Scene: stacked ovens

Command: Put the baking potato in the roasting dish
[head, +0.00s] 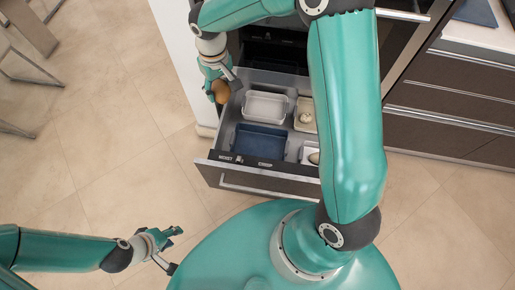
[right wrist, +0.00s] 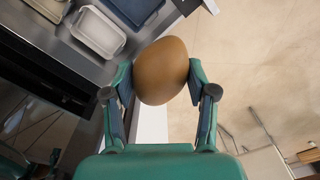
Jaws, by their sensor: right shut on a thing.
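The brown, egg-shaped baking potato (head: 221,92) is held between the fingers of my right gripper (head: 218,86), left of the open drawer. The right wrist view shows the potato (right wrist: 161,71) clasped between both fingers. An empty white rectangular dish (head: 265,106) lies in the back of the drawer, and a dark blue rectangular dish (head: 259,141) lies in front of it. I cannot tell for certain which is the roasting dish. The white dish (right wrist: 100,31) also shows in the right wrist view, below the potato's height. My left gripper (head: 175,249) is open and empty over the floor at lower left.
The drawer (head: 260,178) is pulled out under the oven. Two small dishes, a cream one (head: 298,125) and a white one (head: 304,153), sit at its right side, each with a pale item. Chair legs (head: 25,75) stand far left. The floor between is clear.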

